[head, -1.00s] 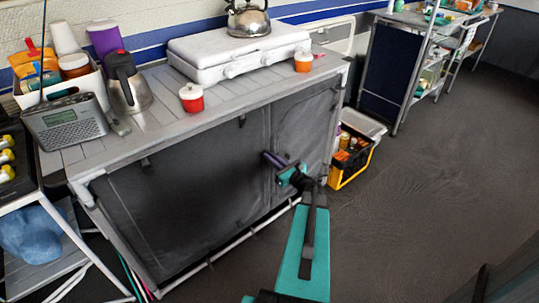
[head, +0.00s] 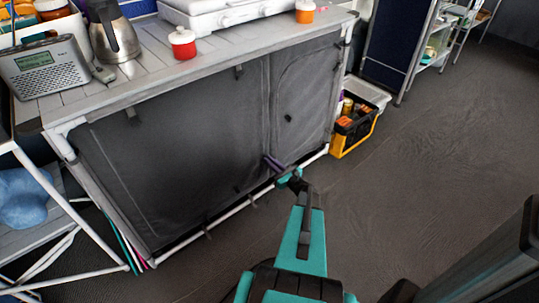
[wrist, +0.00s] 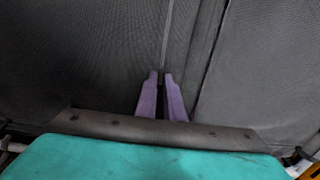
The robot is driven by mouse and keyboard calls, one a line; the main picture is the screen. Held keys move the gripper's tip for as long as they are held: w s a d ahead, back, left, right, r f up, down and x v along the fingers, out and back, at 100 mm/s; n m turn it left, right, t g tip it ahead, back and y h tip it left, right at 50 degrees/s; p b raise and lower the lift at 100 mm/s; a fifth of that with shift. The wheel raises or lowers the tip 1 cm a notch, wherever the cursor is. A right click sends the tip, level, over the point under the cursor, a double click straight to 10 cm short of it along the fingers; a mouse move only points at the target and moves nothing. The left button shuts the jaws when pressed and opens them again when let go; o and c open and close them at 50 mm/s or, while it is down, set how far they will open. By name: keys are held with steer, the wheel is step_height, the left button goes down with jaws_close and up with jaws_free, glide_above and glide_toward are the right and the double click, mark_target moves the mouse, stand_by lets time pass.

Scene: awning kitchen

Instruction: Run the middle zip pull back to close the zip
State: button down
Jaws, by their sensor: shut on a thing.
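The dark grey fabric front of the kitchen cabinet (head: 185,135) has a vertical seam with the middle zip (head: 268,105) between its wide left panel and the right door panel. My gripper (head: 269,160), with purple fingers, is low on this seam near the bottom frame rail. In the wrist view the fingers (wrist: 161,78) are nearly together at the zip line (wrist: 165,35), which runs straight up above them. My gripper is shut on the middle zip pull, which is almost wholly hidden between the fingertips.
A black-and-yellow crate (head: 354,135) with items stands right of the cabinet. A red pot (head: 183,47), a steel jug (head: 112,40) and a radio (head: 44,68) are on the countertop (head: 215,75). The floor (head: 420,170) to the right is open.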

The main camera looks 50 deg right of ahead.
steer(key=f+b, duration=0.1)
steer(key=f, duration=0.4)
steer(key=f+b, duration=0.1)
steer(key=f, duration=0.5)
steer(key=f+b, duration=0.1)
steer(key=f, duration=0.5)
steer(key=shift+w+f+b, duration=0.25)
steer(key=shift+b, duration=0.1)
steer(key=c, duration=1.9)
jaws_free()
steer(key=shift+f, duration=0.1)
steer(key=shift+o, duration=0.2)
steer(key=shift+s, duration=0.1)
steer(key=s+p, duration=0.1)
steer(key=s, duration=0.3)
steer(key=s+a+p, duration=0.1)
steer(key=s, duration=0.4)
steer(key=s+a+p, duration=0.1)
steer(key=s, duration=0.3)
steer(key=shift+s+a+p, duration=0.2)
steer(key=shift+s+p, duration=0.1)
steer(key=shift+s, duration=0.05)
